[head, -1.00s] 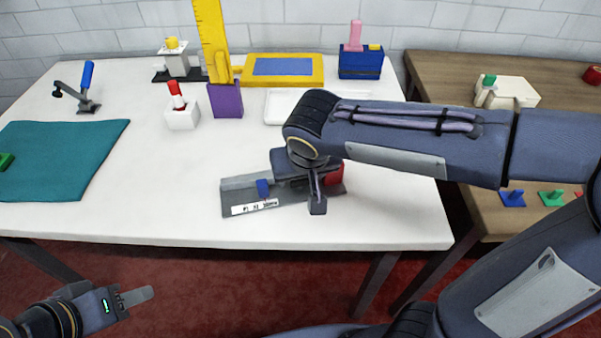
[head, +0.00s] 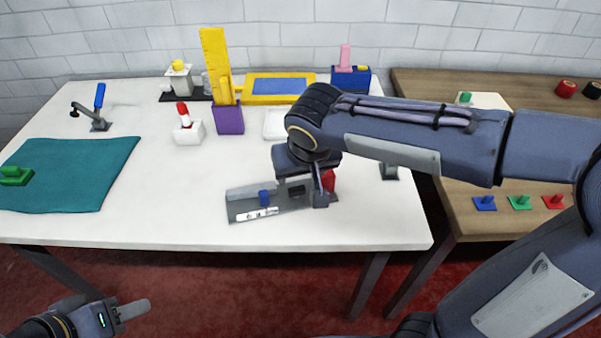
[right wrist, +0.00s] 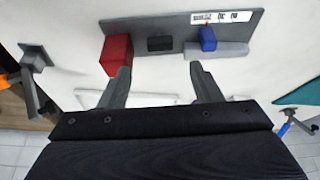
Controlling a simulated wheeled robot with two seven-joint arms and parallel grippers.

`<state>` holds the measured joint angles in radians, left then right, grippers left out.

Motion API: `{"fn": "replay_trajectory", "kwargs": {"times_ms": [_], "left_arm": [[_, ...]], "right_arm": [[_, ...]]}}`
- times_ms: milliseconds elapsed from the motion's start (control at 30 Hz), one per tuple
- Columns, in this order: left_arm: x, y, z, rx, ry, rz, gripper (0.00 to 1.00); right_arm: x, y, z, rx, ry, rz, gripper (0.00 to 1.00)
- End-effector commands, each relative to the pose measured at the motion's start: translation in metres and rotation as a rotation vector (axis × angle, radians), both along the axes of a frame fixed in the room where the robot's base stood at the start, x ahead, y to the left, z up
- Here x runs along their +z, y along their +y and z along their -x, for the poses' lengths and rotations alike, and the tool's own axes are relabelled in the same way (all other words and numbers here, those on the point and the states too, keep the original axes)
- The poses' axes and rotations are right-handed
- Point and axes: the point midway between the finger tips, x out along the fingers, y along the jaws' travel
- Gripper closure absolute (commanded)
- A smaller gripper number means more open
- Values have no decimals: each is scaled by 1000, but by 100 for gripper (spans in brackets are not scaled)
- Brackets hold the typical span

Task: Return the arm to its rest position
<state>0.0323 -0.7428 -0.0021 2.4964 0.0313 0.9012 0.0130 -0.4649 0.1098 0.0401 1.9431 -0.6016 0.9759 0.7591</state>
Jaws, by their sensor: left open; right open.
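My right arm reaches in from the right in the head view. Its gripper (head: 320,190) is over the right part of a grey plate fixture (head: 238,207) on the white table. The right wrist view shows its two fingers (right wrist: 160,70) apart with nothing between them. That view shows a red block (right wrist: 116,54), a small black block (right wrist: 160,44) and a blue block (right wrist: 208,39) on the fixture, beyond the fingertips. My left gripper (head: 132,312) is open and low at the front left, off the table; nothing shows in it.
A teal mat (head: 75,175) lies at left with a green-handled piece (head: 15,176). A toggle clamp (head: 99,108), white block (head: 189,132), purple holder (head: 229,120) and yellow tray (head: 290,84) stand behind. A wooden table (head: 480,220) with several small pieces stands right. The table's front centre is clear.

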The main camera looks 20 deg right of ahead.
Motion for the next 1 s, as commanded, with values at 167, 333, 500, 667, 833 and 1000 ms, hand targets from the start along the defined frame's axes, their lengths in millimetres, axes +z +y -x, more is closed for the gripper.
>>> {"fn": "replay_trajectory", "kwargs": {"times_ms": [167, 333, 500, 667, 833, 1000], "left_arm": [[0, 0, 0, 0, 0, 0, 58], [5, 0, 0, 0, 0, 0, 58], [29, 0, 0, 0, 0, 0, 58], [54, 0, 0, 0, 0, 0, 58], [71, 0, 0, 0, 0, 0, 58], [76, 0, 0, 0, 0, 0, 58]], "right_arm": [[0, 0, 0, 0, 0, 0, 42], [5, -9, 7, -6, 6, -14, 42], [27, -53, 54, -33, 33, -110, 42], [41, -82, 118, -55, 19, -242, 42], [46, -85, 162, -64, -41, -343, 42], [45, -81, 178, -63, -83, -382, 42]]}}
